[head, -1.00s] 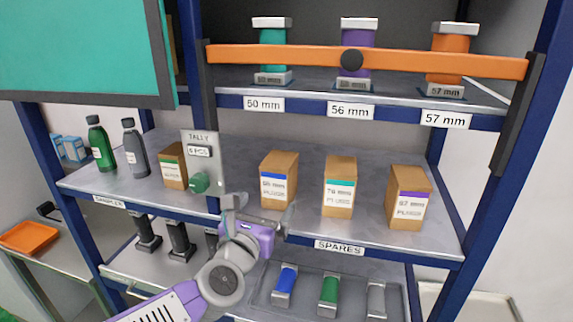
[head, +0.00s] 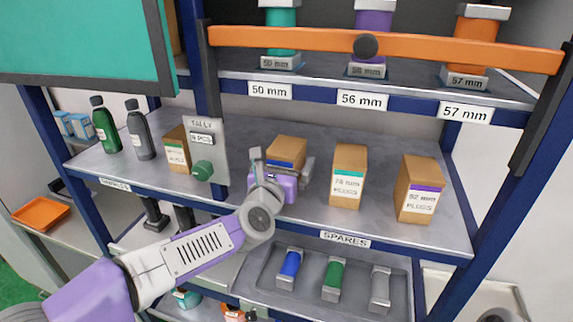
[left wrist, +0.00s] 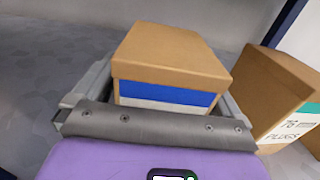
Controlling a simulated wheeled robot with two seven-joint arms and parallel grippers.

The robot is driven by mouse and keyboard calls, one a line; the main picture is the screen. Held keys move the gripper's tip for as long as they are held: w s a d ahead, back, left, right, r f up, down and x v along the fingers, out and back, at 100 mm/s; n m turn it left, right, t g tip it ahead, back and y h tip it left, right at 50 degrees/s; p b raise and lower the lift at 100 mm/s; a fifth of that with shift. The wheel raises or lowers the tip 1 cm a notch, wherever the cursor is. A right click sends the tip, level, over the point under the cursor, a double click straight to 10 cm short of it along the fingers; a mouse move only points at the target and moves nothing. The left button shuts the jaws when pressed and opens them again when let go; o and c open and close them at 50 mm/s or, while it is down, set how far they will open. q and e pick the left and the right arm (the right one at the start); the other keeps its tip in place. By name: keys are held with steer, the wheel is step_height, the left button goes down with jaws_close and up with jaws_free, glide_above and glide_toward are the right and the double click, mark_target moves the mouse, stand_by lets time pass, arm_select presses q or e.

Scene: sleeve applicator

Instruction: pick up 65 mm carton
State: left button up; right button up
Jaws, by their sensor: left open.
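The 65 mm carton (head: 287,151) is a brown box with a blue-striped label. It stands upright on the middle shelf, its lower front hidden behind my left gripper (head: 281,169) in the head view. In the left wrist view the carton (left wrist: 170,65) sits between the two grey fingers of my left gripper (left wrist: 160,90), one on each side. The jaws are open around it, and I cannot tell whether a finger touches it. My right gripper is not in view.
The teal-labelled 76 mm carton (head: 348,176) stands just right, and a purple-labelled carton (head: 419,188) beyond it. A tally plate (head: 209,155) hangs on the post to the left. An orange bar (head: 385,47) crosses the upper shelf.

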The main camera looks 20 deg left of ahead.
arm_select(q)
steer(key=c, duration=1.2)
steer(key=shift+c, duration=0.3)
steer(key=shift+r, duration=0.15)
